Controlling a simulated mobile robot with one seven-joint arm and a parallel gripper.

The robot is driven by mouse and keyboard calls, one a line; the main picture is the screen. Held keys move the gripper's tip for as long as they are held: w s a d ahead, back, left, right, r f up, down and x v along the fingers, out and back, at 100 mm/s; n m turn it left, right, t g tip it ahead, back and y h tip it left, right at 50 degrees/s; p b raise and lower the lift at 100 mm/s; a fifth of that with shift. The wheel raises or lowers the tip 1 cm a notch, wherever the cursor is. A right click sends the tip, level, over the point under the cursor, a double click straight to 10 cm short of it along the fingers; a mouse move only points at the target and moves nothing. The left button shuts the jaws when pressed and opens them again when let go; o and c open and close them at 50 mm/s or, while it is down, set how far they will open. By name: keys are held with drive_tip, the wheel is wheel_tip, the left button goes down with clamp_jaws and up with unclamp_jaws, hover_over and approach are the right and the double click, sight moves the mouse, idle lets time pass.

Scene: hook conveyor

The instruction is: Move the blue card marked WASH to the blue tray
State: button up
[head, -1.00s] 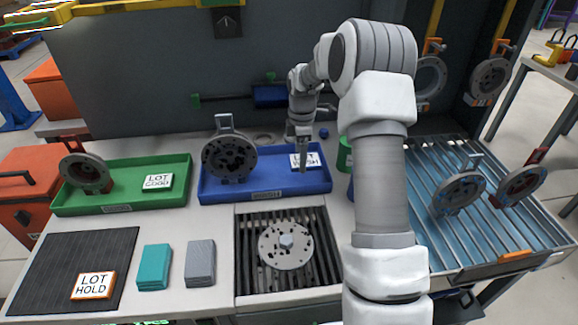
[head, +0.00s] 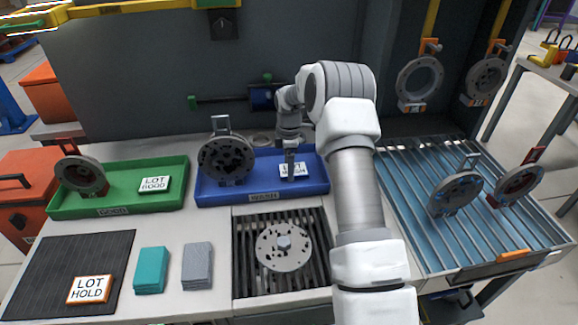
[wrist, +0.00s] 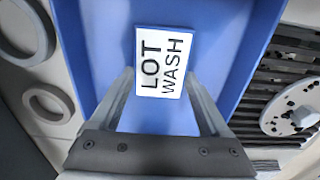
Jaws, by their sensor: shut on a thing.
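The blue-edged white card marked LOT WASH (head: 300,171) is at the right part of the blue tray (head: 262,197), whose front label reads WASH. My gripper (head: 289,177) reaches down over the tray and is shut on the card; its fingers hide part of the card's lettering in the head view. In the wrist view the card (wrist: 164,45) sits between the tips of my gripper (wrist: 160,84), with the blue tray floor (wrist: 222,40) behind it. I cannot tell whether the card touches the tray floor.
A dark flanged disc (head: 226,158) stands in the blue tray, left of the card. The green tray (head: 120,207) holds another card and a disc. A grate with a round plate (head: 283,247) lies in front. The blue slatted rack (head: 420,220) is at right.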

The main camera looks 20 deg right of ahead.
drive_tip(key=shift+f, duration=0.15)
drive_tip(key=o, duration=1.2)
drive_tip(key=shift+c, duration=0.2)
